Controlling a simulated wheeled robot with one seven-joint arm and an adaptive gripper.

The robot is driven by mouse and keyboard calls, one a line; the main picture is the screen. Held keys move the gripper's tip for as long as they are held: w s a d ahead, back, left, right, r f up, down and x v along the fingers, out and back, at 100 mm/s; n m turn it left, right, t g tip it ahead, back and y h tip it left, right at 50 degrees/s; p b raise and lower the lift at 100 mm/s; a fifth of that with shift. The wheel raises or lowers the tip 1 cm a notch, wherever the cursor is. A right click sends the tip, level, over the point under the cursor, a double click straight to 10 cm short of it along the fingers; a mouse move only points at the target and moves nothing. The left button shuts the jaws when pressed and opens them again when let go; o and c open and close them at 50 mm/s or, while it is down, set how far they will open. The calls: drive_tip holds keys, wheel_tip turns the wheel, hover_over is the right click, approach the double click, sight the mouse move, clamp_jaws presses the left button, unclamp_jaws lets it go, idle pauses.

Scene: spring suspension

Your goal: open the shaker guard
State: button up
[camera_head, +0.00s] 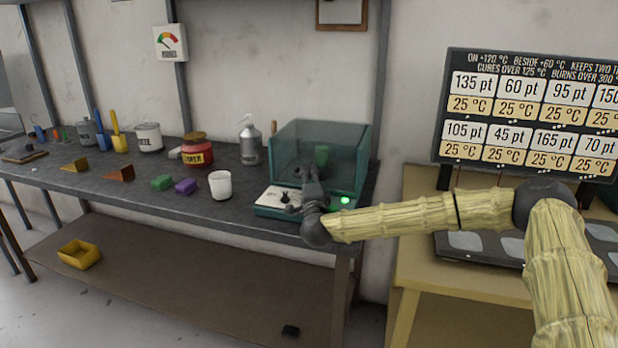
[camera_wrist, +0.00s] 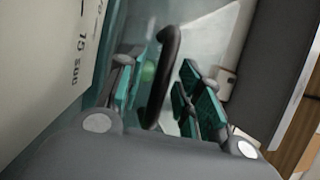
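The shaker guard (camera_head: 340,140) is a clear teal box over the back of the shaker (camera_head: 270,205) at the right end of the dark bench. My gripper (camera_head: 314,168) is at the guard's front. In the wrist view my gripper (camera_wrist: 162,95) is open, its teal-padded fingers apart. A dark curved handle (camera_wrist: 168,60) stands between the fingers, with gaps visible on both sides. The shaker's pale panel (camera_wrist: 55,60) with printed numbers shows at the left. In the head view my gripper hides the handle and part of the shaker's front. A green light (camera_head: 345,200) glows on the shaker.
A white cup (camera_head: 220,185), purple block (camera_head: 186,187), green block (camera_head: 162,183), red jar (camera_head: 197,151) and grey bottle (camera_head: 250,145) stand left of the shaker.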

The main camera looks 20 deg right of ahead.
drive_tip(key=shift+w, duration=0.1)
clamp_jaws()
drive_tip(key=shift+r, duration=0.15)
